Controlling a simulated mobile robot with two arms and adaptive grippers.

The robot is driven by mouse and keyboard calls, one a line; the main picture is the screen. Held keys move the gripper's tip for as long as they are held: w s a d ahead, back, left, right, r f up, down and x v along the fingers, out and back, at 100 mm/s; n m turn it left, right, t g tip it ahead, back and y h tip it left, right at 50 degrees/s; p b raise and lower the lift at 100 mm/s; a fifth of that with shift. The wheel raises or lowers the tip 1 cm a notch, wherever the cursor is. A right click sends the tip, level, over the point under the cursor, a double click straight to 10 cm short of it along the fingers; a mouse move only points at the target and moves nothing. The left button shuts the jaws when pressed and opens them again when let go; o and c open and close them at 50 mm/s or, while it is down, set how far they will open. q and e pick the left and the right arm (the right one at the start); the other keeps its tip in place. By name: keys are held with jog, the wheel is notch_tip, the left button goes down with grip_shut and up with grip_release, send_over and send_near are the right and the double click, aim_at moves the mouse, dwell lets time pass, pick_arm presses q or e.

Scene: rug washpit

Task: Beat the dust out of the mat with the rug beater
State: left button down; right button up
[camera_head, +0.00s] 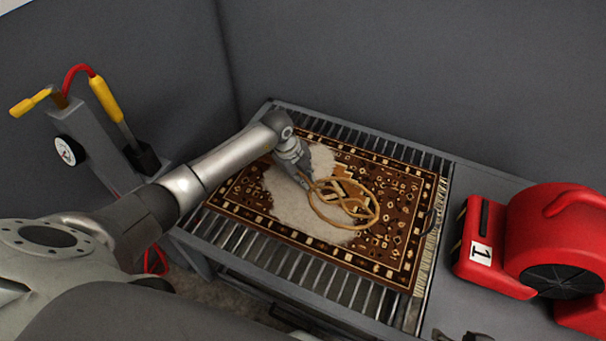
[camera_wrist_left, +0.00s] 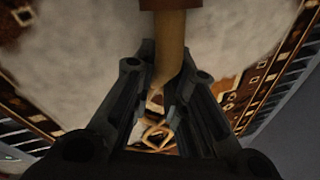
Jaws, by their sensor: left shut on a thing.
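The patterned brown mat (camera_head: 395,245) lies on a slatted metal rack, with a pale dusty patch (camera_head: 295,205) over its left and middle part. The rug beater (camera_head: 376,213), a tan looped head on a handle, is over the mat; I cannot tell whether its head touches. My left gripper (camera_head: 304,181) is shut on the beater's handle, above the mat. In the left wrist view the tan handle (camera_wrist_left: 170,45) runs between the dark fingers, and the mat (camera_wrist_left: 285,60) with its pale dust (camera_wrist_left: 90,60) fills the background.
A red blower (camera_head: 550,240) marked 1 stands right of the rack (camera_head: 350,283). A grey post with a gauge (camera_head: 65,150) and a red-and-yellow spray wand (camera_head: 104,98) stands at the left. Grey walls close off the back. A small dark object (camera_head: 475,336) shows at the bottom edge.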

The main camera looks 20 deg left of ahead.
pick_arm(q)
jog(key=shift+s, duration=0.1)
notch_tip(320, 180, up, 2)
jog(key=shift+r+p, duration=0.15)
jog(key=shift+p, duration=1.1)
jog(key=shift+r+p, duration=0.85)
jog(key=shift+p, duration=0.05)
pick_arm(e)
jog(key=shift+g, duration=0.7)
notch_tip(320, 180, down, 8)
jog(key=shift+r, duration=0.1)
jog(key=shift+s, duration=0.15)
